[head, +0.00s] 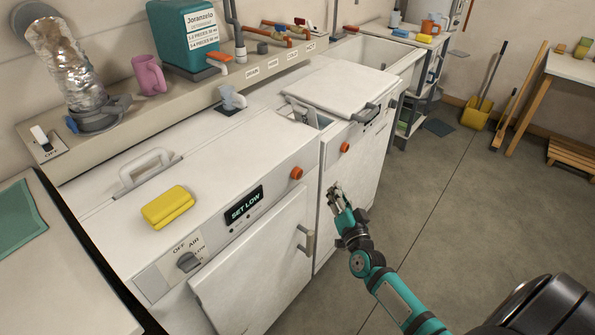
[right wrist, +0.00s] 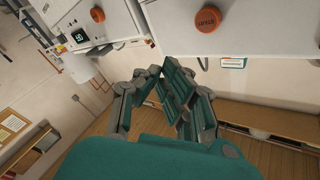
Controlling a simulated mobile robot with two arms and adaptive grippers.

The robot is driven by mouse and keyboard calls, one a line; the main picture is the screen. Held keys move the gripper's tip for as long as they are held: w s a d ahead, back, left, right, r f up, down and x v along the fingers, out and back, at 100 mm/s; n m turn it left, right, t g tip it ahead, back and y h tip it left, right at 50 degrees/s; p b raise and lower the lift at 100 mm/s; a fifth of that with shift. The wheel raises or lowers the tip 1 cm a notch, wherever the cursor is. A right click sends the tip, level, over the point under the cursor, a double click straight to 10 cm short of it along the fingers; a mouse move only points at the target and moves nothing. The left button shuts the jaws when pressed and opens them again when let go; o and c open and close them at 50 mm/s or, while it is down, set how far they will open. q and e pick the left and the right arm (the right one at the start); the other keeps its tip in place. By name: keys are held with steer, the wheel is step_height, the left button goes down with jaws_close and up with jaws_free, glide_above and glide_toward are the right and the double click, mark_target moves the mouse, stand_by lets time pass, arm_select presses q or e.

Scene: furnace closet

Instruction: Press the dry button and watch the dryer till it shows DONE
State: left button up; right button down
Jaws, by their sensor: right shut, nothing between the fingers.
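The dryer (head: 255,270) is the white machine in the left half of the head view. Its dark display (head: 243,205) reads SET LOW. An orange button (head: 296,173) sits on its panel to the right of the display. A grey knob (head: 188,262) with OFF, AIR and LOW marks is at the panel's left end. My right gripper (head: 336,190) is shut and empty, in front of the machines, to the right of and a little below that button, apart from it. In the right wrist view its fingers (right wrist: 172,75) show below two orange buttons. My left gripper is not in view.
A second white machine (head: 352,185) with its own orange button (head: 344,147) stands to the right. A yellow sponge (head: 168,207) lies on the dryer top. A shelf behind holds a teal detergent box (head: 185,35) and a pink mug (head: 149,75).

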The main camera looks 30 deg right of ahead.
mark_target(297, 173)
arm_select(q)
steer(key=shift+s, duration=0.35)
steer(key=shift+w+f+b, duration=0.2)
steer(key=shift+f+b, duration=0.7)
arm_select(e)
steer(key=w+a, duration=0.3)
steer(key=w, duration=0.5)
steer(key=shift+a, duration=0.25)
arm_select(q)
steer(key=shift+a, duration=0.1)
arm_select(e)
steer(key=shift+w, duration=0.2)
steer(key=shift+w+a, duration=0.15)
steer(key=shift+w, duration=0.05)
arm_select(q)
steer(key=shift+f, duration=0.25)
arm_select(e)
steer(key=shift+w+a, duration=0.3)
steer(key=shift+w, duration=0.5)
stand_by(1.0)
steer(key=shift+s, duration=0.1)
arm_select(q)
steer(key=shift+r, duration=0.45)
arm_select(e)
steer(key=shift+s+d, duration=0.25)
steer(key=shift+s, duration=0.3)
steer(key=shift+s+d, duration=0.2)
steer(key=shift+s, duration=0.35)
